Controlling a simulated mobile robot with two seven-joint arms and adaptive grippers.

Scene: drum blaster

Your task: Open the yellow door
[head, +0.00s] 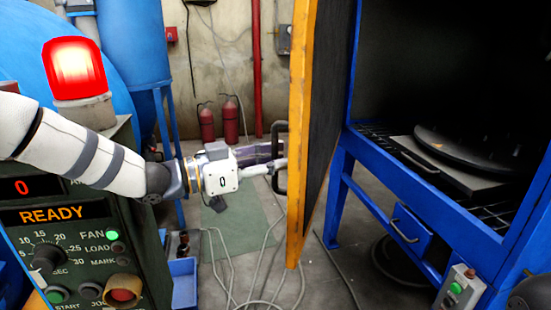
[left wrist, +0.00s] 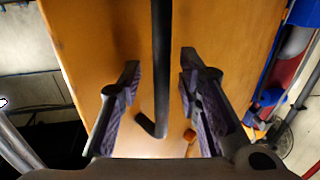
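The yellow door (head: 300,130) stands swung well out from the blue cabinet (head: 345,185), seen nearly edge-on in the head view. Its dark bar handle (head: 277,183) is on the outer face. My left gripper (head: 278,158) is at the handle. In the left wrist view the gripper (left wrist: 160,75) has its fingers spread on both sides of the handle (left wrist: 161,50), with a gap on each side; the yellow door face (left wrist: 215,45) lies behind. My right gripper is not in view.
The open cabinet shows a dark interior with a round turntable (head: 470,150). A control console (head: 75,235) with a red lamp (head: 75,70) stands at the left. Red extinguishers (head: 230,120) stand by the back wall. Cables (head: 255,280) lie on the floor beneath the door.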

